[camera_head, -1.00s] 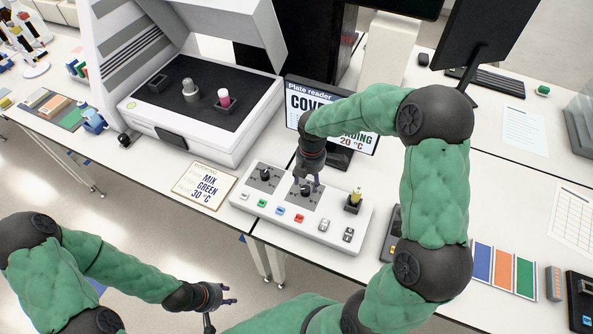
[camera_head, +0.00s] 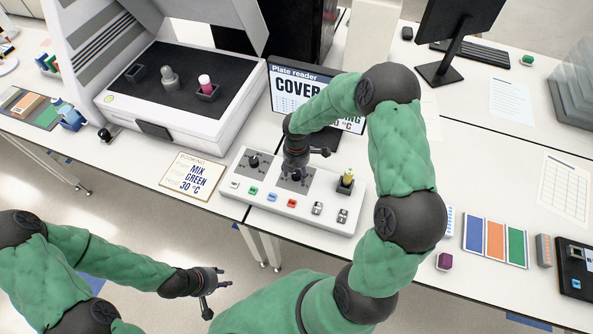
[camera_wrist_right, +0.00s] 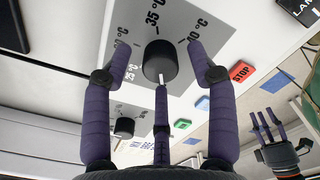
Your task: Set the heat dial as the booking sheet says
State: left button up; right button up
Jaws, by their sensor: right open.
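The booking sheet (camera_head: 193,176) lies left of the white control panel (camera_head: 325,213) and reads "MIX GREEN 30 °C". My right gripper (camera_head: 304,162) is over the panel's right-hand dial, largely hiding it. In the right wrist view that black heat dial (camera_wrist_right: 160,62) sits between the spread, open fingers of my right gripper (camera_wrist_right: 160,82), near a "35 °C" mark with "40 °C" to its right. The panel's other dial (camera_head: 254,162) is to the left. My left gripper (camera_head: 214,281) is open and empty, away from the bench front.
The panel has coloured buttons, including a red one (camera_head: 292,203), and a yellow-topped part (camera_head: 347,178) at its right. The plate reader screen (camera_head: 284,88) stands behind, partly hidden by my right arm. A large open-lidded machine (camera_head: 175,125) stands at the left.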

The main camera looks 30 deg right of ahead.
jog(key=shift+f, duration=0.25)
jog(key=c, duration=1.1)
jog(key=shift+c, duration=0.2)
